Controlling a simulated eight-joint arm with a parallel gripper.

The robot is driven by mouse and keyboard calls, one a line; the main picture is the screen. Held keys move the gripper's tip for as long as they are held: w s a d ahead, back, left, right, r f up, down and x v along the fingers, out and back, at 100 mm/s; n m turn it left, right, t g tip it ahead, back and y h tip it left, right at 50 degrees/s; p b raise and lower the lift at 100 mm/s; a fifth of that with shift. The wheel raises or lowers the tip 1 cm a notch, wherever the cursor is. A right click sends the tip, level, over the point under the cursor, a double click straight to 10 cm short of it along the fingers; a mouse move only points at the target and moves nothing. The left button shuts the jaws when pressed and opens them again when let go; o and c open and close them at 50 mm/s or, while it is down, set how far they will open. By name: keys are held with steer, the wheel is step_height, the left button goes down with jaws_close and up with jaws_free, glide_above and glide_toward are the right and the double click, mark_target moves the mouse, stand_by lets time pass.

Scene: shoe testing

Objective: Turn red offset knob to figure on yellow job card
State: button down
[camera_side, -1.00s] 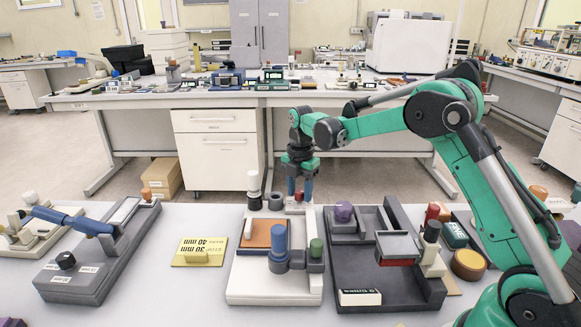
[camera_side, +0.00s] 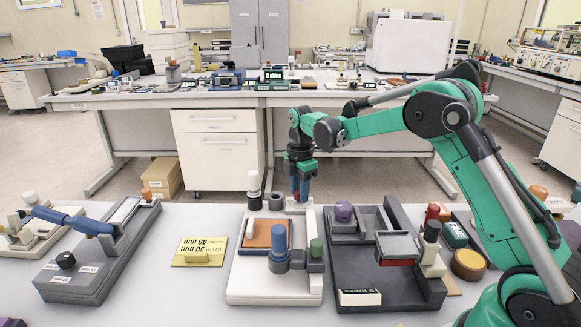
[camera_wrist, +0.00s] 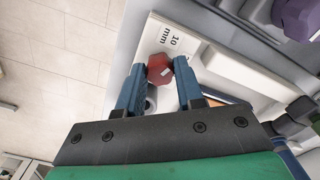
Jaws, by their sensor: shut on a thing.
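The red offset knob (camera_wrist: 159,68) is a small red faceted knob with a white mark, on a white-based shoe tester (camera_side: 240,292). My gripper (camera_wrist: 160,82) is shut on it, one blue finger on each side. A label reading "10 mm" (camera_wrist: 172,37) lies beside the knob in the wrist view. In the side view my gripper (camera_side: 300,196) points down at the tester's back edge and mostly hides the knob. The yellow job card (camera_side: 186,262) lies flat left of the tester; its upside-down print shows 30 mm and 40 mm, with small words hard to read.
A dark grey tester (camera_side: 418,292) stands close on the right, another grey device (camera_side: 90,277) at left. Bare table surrounds the yellow card.

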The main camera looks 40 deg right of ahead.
steer(key=m, duration=0.4)
steer(key=shift+m, duration=0.3)
steer(key=m, duration=0.3)
steer(key=shift+m, duration=0.3)
steer(key=m, duration=0.4)
steer(key=shift+m, duration=0.3)
steer(key=m, duration=1.1)
steer(key=shift+m, duration=0.4)
steer(key=m, duration=0.6)
steer(key=shift+m, duration=0.3)
